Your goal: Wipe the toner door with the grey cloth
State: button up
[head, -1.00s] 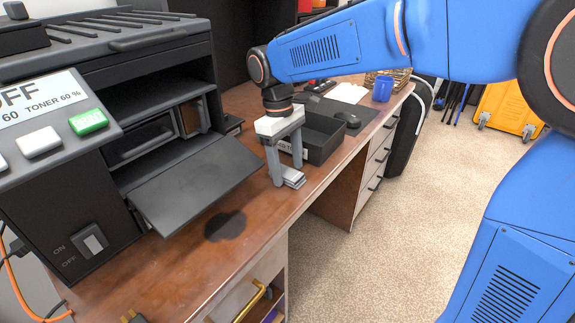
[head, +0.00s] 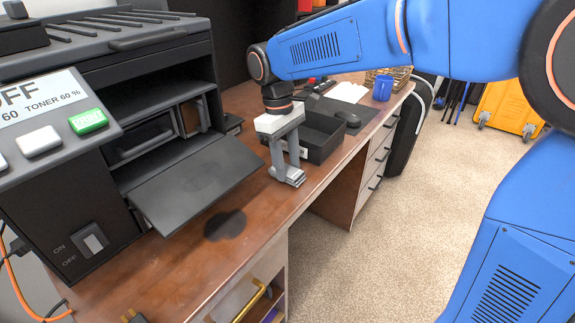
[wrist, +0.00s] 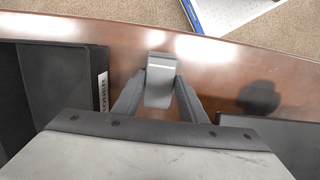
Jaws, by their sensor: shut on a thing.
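The grey cloth (head: 294,180) is a small folded pad at the desk's front edge, right of the printer. In the wrist view the cloth (wrist: 159,82) sits between the fingertips. My gripper (head: 286,176) points down and is shut on the cloth, low at the desk top; whether the cloth still touches the desk is unclear. In the wrist view my gripper (wrist: 158,100) has both fingers against its sides. The toner door (head: 195,183) is a dark flap hanging open from the printer's front, left of my gripper and apart from it.
A dark tray (head: 324,142) stands right behind my gripper; its labelled wall (wrist: 101,80) shows in the wrist view. A dark stain (head: 225,225) marks the desk below the door. The black printer (head: 75,210) fills the left. A blue mug (head: 382,89) stands farther back.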

aim_at(287, 170)
jog(key=shift+r, duration=3.8)
jog(key=o, duration=0.5)
jog(key=c, duration=0.6)
jog(key=shift+c, duration=0.2)
